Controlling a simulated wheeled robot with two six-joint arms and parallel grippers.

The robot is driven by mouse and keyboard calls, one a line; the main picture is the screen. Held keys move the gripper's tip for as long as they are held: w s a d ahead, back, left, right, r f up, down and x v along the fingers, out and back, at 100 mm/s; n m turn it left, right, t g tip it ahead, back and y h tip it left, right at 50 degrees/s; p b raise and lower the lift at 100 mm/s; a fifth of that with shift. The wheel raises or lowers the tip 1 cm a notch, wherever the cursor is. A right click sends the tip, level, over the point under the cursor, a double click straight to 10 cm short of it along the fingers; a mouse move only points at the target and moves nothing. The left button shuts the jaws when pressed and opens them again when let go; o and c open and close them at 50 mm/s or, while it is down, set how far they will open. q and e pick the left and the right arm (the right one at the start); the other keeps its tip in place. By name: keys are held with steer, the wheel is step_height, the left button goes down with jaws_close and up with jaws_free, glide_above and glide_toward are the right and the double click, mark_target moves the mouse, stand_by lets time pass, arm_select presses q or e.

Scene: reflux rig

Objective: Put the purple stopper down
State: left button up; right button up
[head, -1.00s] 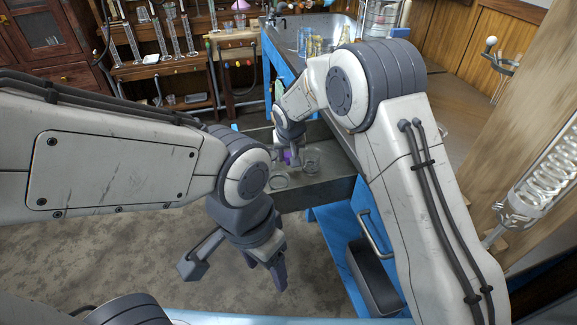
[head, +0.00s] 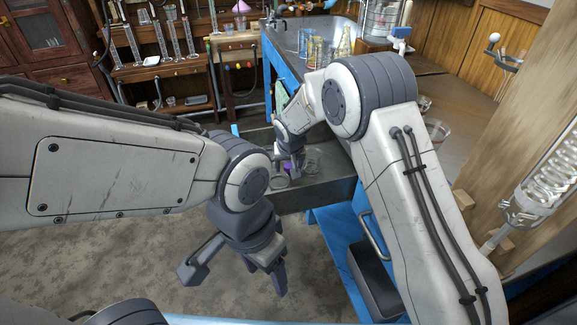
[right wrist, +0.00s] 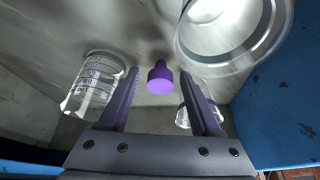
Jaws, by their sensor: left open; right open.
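The purple stopper (right wrist: 160,77) stands in the drawer-like tray (head: 322,191), between and just beyond the spread fingers of my right gripper (right wrist: 161,97) in the right wrist view. A gap shows on both sides of it, so the fingers do not touch it. In the head view the stopper (head: 287,168) is a small purple spot beside my right gripper (head: 293,165), partly hidden by it. My right gripper is open and points down into the tray. My left gripper (head: 265,274) is open and empty, hanging above the floor.
In the right wrist view a graduated glass beaker (right wrist: 96,84) is left of the fingers, and a large glass vessel (right wrist: 235,30) is close at upper right. A smaller glass piece (right wrist: 187,116) sits behind the right finger. A blue cabinet wall (right wrist: 284,95) borders the right side.

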steer(key=shift+r, duration=0.25)
steer(key=a+p+v, duration=0.1)
steer(key=p+v, duration=0.2)
steer(key=v, duration=0.8)
steer(key=s+d+r+n+g, duration=0.1)
steer(key=s+d+r+n, duration=0.1)
steer(key=s, duration=0.9)
steer(key=s+d+r+n+g, duration=0.2)
steer(key=s+d, duration=0.1)
steer(key=s, duration=0.9)
steer(key=s+d+r+n+g, duration=0.1)
steer(key=s+d+r+n, duration=0.1)
steer(key=s, duration=1)
steer(key=shift+s+d+r, duration=0.2)
steer(key=shift+d+r, duration=0.1)
steer(key=shift+d, duration=0.15)
step_height(320, 180, up, 27)
steer(key=p, duration=2.6)
steer(key=shift+f, duration=0.25)
